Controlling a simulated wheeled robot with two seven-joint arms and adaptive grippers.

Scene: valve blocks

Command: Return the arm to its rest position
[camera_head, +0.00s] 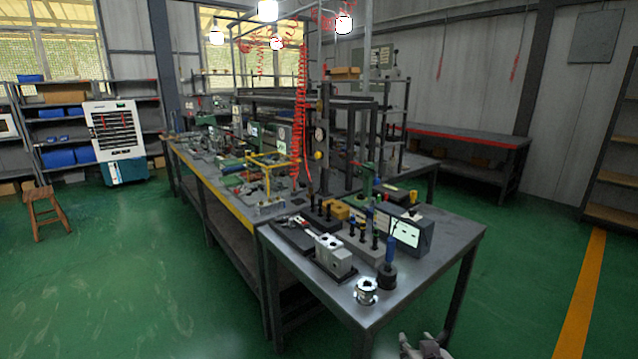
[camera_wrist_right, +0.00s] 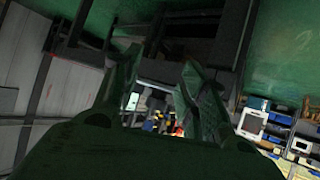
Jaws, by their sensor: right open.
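My right gripper (camera_head: 425,346) shows at the bottom edge of the head view, in front of the near table corner and apart from the table. In the right wrist view my right gripper (camera_wrist_right: 160,84) has its two fingers spread, with nothing between them close by. Most of the right arm is out of the head view. My left gripper is not in view. A silver valve block (camera_head: 334,257) lies on the workbench (camera_head: 420,268). A round metal part (camera_head: 366,291) stands near the table's front edge.
A black stand with a blue-handled tool (camera_head: 388,272), a row of black-topped pegs (camera_head: 362,238) and a grey box with a lit screen (camera_head: 409,235) stand on the bench. A wooden stool (camera_head: 46,212) stands far left.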

